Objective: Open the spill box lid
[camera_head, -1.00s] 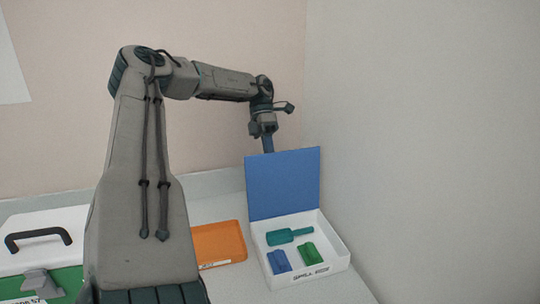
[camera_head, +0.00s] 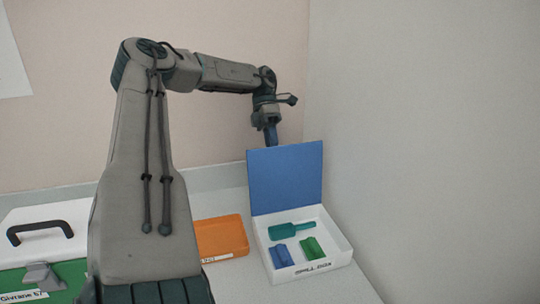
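The spill box (camera_head: 311,269) is a white open-topped box near the wall on the right side of the counter. Its blue lid (camera_head: 285,178) stands upright at the back edge, wide open. Inside lie a teal scoop (camera_head: 292,231), a blue item (camera_head: 281,256) and a green item (camera_head: 311,247). My arm reaches over from the left, and its gripper (camera_head: 271,133) is just behind the lid's top edge. The fingertips are partly hidden by the lid, so I cannot tell whether they are open or shut. No second gripper shows.
The right wall is close to the box. Bare counter lies in front of the box.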

